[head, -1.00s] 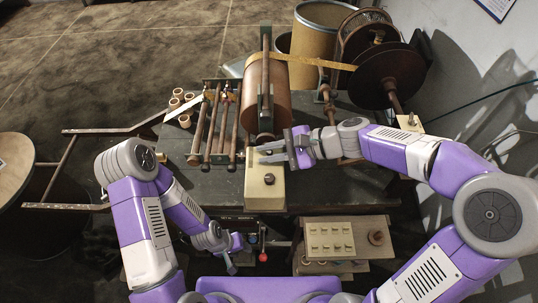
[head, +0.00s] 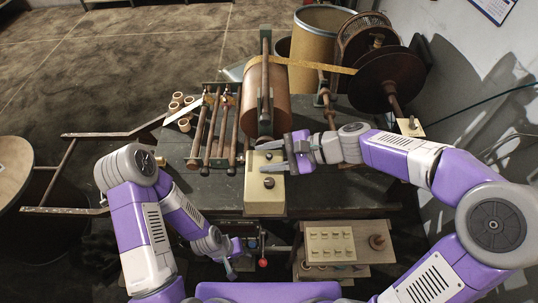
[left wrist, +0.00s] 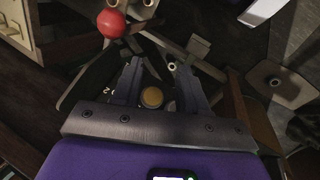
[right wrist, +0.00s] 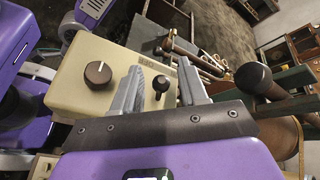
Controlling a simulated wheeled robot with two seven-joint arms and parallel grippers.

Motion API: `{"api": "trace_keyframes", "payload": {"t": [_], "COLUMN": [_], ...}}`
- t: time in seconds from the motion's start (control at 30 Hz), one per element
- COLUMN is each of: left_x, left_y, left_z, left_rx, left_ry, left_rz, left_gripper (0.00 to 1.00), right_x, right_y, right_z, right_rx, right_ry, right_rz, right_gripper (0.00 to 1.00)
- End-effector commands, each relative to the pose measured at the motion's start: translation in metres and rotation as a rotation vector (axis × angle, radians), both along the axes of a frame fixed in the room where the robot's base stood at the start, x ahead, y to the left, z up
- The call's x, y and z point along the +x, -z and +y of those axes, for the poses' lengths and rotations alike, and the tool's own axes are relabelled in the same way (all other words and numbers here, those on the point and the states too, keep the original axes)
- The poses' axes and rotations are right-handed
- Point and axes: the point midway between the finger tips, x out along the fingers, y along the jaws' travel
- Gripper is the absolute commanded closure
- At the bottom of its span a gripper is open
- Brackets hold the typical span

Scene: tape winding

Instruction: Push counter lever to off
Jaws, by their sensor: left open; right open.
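The beige counter box (head: 264,200) stands at the front edge of the dark workbench. In the right wrist view the box (right wrist: 70,85) carries a round brown knob (right wrist: 98,75) and a small black lever (right wrist: 160,86) with a ball end. My right gripper (head: 264,158) is open over the far part of the box in the head view. In the right wrist view its open fingers (right wrist: 158,75) stand on either side of the lever; I cannot tell whether either touches it. My left gripper (head: 231,268) is open and empty, low in front of the bench; its fingers also show in the left wrist view (left wrist: 160,80).
A large copper-coloured roller (head: 266,100) and several rods (head: 215,130) stand behind the box. A yellow tape (head: 310,62) runs to a dark reel (head: 388,75). A red ball knob (head: 263,263) is close to my left gripper. A small wooden stand (head: 330,240) is at front right.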

Motion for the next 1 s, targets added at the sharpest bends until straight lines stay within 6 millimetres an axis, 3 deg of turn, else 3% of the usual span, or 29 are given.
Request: {"api": "trace_keyframes", "payload": {"t": [0.13, 0.5, 1.0], "left_x": [0.000, 0.000, 0.000], "left_y": [-0.003, -0.013, -0.013], "left_z": [0.000, 0.000, 0.000], "left_rx": [0.000, 0.000, 0.000], "left_ry": [0.000, 0.000, 0.000], "left_rz": [0.000, 0.000, 0.000], "left_gripper": [0.57, 0.57, 0.57], "right_x": [0.000, -0.008, -0.010], "right_y": [-0.006, -0.030, -0.033], "right_z": [-0.010, -0.061, -0.068], "right_rx": [0.001, -0.001, 0.000], "right_ry": [0.004, 0.004, 0.000], "right_rz": [-0.001, -0.001, 0.000], "right_gripper": [0.57, 0.57, 0.57]}}
